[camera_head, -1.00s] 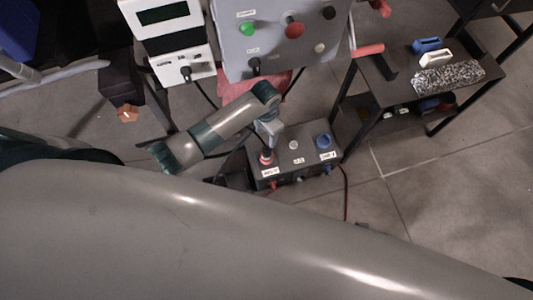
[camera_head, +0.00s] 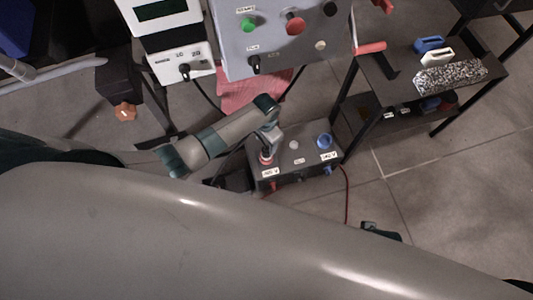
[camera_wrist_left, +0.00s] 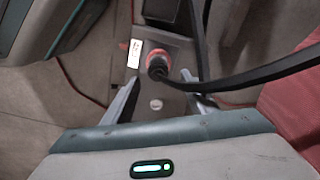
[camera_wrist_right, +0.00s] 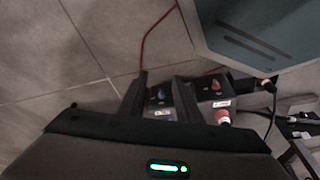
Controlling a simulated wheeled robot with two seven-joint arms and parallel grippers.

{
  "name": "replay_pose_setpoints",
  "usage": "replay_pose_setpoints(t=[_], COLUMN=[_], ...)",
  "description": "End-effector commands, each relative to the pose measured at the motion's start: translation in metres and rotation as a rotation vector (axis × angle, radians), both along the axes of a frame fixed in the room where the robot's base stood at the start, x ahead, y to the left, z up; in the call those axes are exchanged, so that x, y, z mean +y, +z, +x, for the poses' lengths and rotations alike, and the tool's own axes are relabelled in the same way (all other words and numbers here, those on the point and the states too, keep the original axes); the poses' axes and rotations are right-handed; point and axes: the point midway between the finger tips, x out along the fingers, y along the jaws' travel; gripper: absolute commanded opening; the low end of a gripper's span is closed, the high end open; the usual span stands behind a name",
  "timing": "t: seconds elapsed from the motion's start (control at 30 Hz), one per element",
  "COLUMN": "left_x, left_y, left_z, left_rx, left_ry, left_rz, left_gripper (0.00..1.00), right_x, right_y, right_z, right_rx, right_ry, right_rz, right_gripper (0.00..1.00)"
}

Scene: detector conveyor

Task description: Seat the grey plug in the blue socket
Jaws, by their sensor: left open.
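The grey plug (camera_wrist_left: 158,70), dark in this light, stands in the red-ringed socket (camera_head: 266,159) on the dark box, with its black cable leading off to the right in the left wrist view. The blue socket (camera_head: 324,141) is at the box's other end and looks empty. My left gripper (camera_wrist_left: 160,90) is open, its fingers apart on either side near the plug; I cannot tell whether they touch it. My right gripper (camera_wrist_right: 161,97) is open and empty, pointing toward the box's blue end.
The dark box (camera_head: 291,159) has red and blue leads at its front. A grey panel (camera_head: 275,50) with buttons and a white meter (camera_head: 180,65) stand behind it. A dark shelf table (camera_head: 400,90) is at the right. Floor right of the box is open.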

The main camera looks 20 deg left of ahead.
Motion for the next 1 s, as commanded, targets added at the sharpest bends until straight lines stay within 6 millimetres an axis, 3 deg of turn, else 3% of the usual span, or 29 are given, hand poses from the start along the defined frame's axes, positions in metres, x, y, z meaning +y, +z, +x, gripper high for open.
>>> replay_pose_setpoints(t=[0.27, 0.6, 1.0], left_x=[-0.002, -0.003, -0.003], left_y=[-0.014, -0.049, -0.052], left_z=[-0.001, -0.001, -0.001], left_rx=[0.002, 0.001, 0.000], left_ry=[0.000, 0.000, 0.000], left_rz=[0.001, 0.001, 0.000], left_gripper=[0.52, 0.52, 0.52], right_x=[0.000, 0.000, -0.001], right_y=[0.004, 0.040, 0.044], right_z=[0.001, -0.007, -0.008], right_rx=[-0.003, -0.008, -0.005], right_ry=[0.000, -0.003, -0.003], right_rz=[0.001, -0.001, -0.001], right_gripper=[0.31, 0.31, 0.31])
